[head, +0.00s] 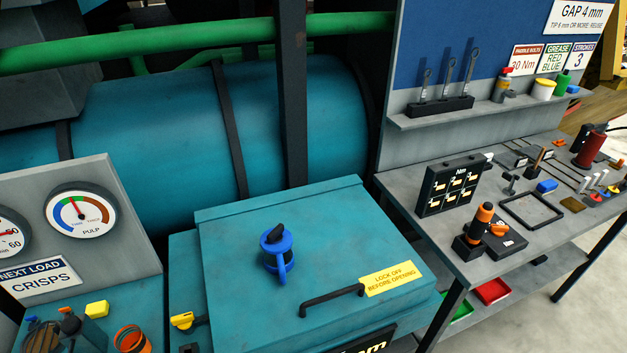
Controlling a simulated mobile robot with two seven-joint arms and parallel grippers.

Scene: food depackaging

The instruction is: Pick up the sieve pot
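Nothing in the head view is clearly marked as the sieve pot. An orange round pot-like piece (131,341) with a ribbed rim stands on the teal surface at the lower left, partly cut off by the bottom edge. A blue round piece (276,251) with a loop at its front and a black top sits on the teal lid in the middle. I cannot tell whether either is the sieve pot. Neither of my grippers shows in this view.
The teal box lid (235,290) carries a black handle (332,299) and a yellow lock-off label (391,279). A gauge panel (120,225) stands at left. At right, a grey workbench (455,232) holds several tools. Pale floor (530,325) shows at lower right.

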